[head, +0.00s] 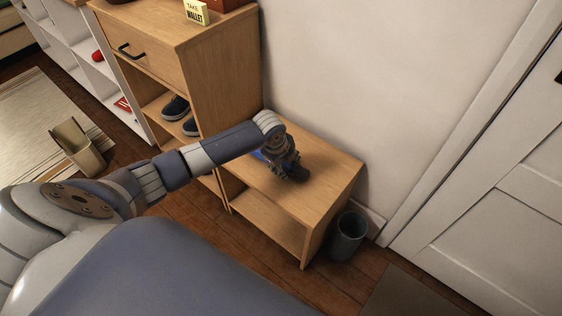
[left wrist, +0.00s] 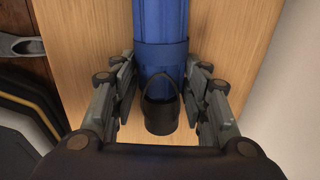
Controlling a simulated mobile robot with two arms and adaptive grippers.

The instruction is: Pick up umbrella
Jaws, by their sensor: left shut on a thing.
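The umbrella (left wrist: 161,32) is blue and folded, with a strap band and a dark handle end with a loop. It lies on the low wooden bench (head: 322,189). In the left wrist view my left gripper (left wrist: 162,98) has its fingers on both sides of the umbrella near its handle end, shut on it. In the head view my left gripper (head: 291,172) is at the bench top, and only a bit of blue umbrella (head: 259,155) shows beside it; the rest is hidden by the arm. My right gripper is not in view.
A wooden cabinet (head: 215,75) with dark shoes (head: 176,108) on a shelf stands left of the bench. A dark bin (head: 347,236) is on the floor at the bench's right end, near a white door (head: 490,190). A tan box (head: 78,146) sits by the rug.

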